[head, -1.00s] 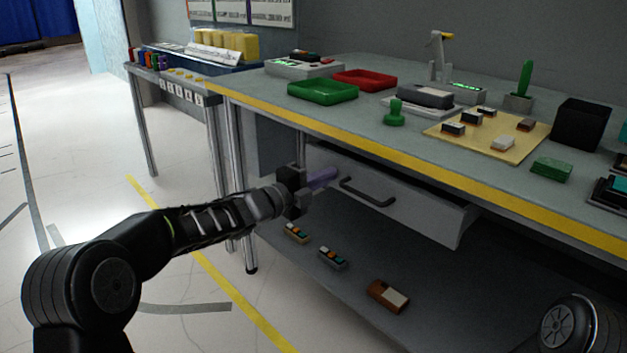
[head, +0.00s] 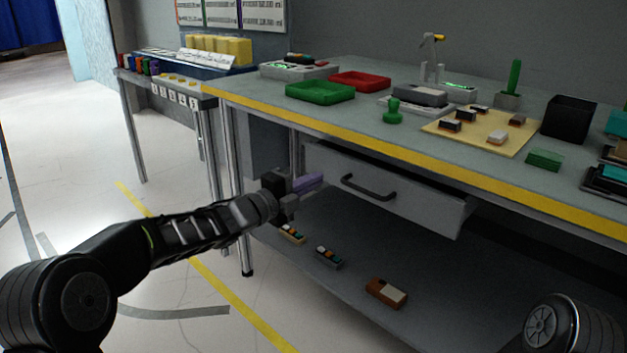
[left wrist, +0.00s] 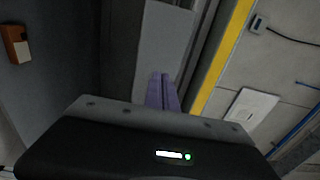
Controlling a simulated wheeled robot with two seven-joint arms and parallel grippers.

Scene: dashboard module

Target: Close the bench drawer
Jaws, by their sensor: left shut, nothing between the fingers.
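The bench drawer (head: 420,205) is a grey box with a dark bar handle (head: 368,188), under the worktop of the bench (head: 400,155). It stands partly open, with a dark gap above its front. My left gripper (head: 309,182) has purple fingers, shut and empty, beside the left end of the drawer front, left of the handle. I cannot tell whether they touch the drawer. In the left wrist view the shut fingers (left wrist: 163,92) point towards the grey drawer front (left wrist: 165,42). My right gripper is out of view.
The yellow-edged worktop holds a green tray (head: 320,91), a red tray (head: 359,80) and a black bin (head: 568,118). A lower shelf (head: 345,285) carries a brown box (head: 386,292) and small parts. A side table (head: 180,85) stands at the left.

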